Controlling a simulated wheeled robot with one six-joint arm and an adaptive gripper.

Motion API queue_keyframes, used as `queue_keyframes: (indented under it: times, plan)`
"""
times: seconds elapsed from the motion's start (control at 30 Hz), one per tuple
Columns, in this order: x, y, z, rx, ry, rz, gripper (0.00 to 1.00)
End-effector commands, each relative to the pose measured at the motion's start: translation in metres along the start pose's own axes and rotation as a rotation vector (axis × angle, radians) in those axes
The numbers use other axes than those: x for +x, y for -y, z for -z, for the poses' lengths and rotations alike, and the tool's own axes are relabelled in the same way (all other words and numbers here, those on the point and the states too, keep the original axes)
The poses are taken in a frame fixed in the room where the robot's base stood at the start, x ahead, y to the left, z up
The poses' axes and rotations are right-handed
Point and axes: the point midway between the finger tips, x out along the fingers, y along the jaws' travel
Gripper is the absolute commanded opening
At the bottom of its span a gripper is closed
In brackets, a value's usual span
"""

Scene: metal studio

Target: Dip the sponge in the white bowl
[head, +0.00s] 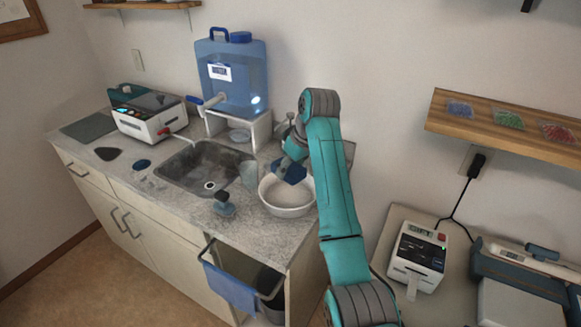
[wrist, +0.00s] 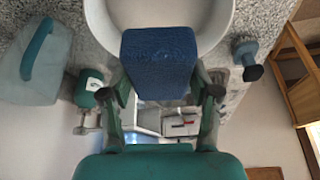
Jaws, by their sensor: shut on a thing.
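The sponge (wrist: 160,60) is a dark blue block held between the two fingers of my gripper (wrist: 162,95) in the wrist view. In the head view the sponge (head: 290,172) shows over the back part of the white bowl (head: 287,211), partly hidden by my arm. The white bowl stands on the counter to the right of the sink. In the wrist view its rim (wrist: 228,22) curves around behind the sponge. My gripper is shut on the sponge. I cannot tell whether the sponge touches the bowl's inside.
A sink (head: 207,168) lies left of the bowl, with a small dark-handled brush (head: 224,206) on the counter's front edge. A blue water jug (head: 232,75) stands on a white stand behind. A blue towel (head: 229,289) hangs below. A label printer (head: 418,252) sits at right.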

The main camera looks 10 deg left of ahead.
Motion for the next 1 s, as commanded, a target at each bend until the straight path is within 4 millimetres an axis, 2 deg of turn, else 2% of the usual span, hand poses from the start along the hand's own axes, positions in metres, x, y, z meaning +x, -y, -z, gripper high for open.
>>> queue_keyframes:
  times: [0.5,1.0]
  plan:
    - [-0.035,0.0,0.015,0.0,-0.001,-0.001,0.42]
    - [-0.037,0.0,0.015,0.0,0.0,0.0,0.42]
